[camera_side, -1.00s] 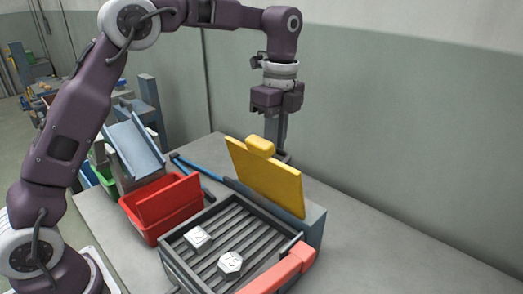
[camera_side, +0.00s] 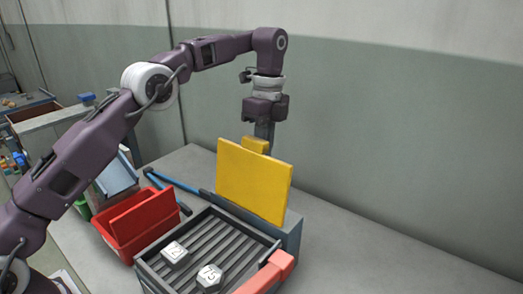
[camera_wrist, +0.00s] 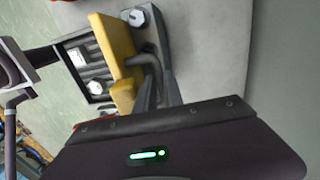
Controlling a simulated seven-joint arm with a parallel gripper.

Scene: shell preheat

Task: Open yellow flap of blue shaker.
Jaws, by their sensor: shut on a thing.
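The shaker is a grey-blue box (camera_side: 291,238) with a slatted dark tray (camera_side: 215,228) in front. Its yellow flap (camera_side: 252,182) stands nearly upright at the tray's back edge. A yellow handle block (camera_side: 256,144) shows behind the flap's top edge. My gripper (camera_side: 264,132) points down behind the flap and is shut on the handle; the flap hides its fingertips in the side view. In the wrist view, the grey fingers (camera_wrist: 150,78) reach to the yellow handle (camera_wrist: 123,96) beside the flap (camera_wrist: 112,42).
Two white numbered pieces, one (camera_side: 174,254) and another (camera_side: 210,278), lie in the tray. A red bar (camera_side: 268,272) is at its front right. A red bin (camera_side: 143,222) and blue rod (camera_side: 172,181) are left. The table right of the shaker is clear (camera_side: 380,258).

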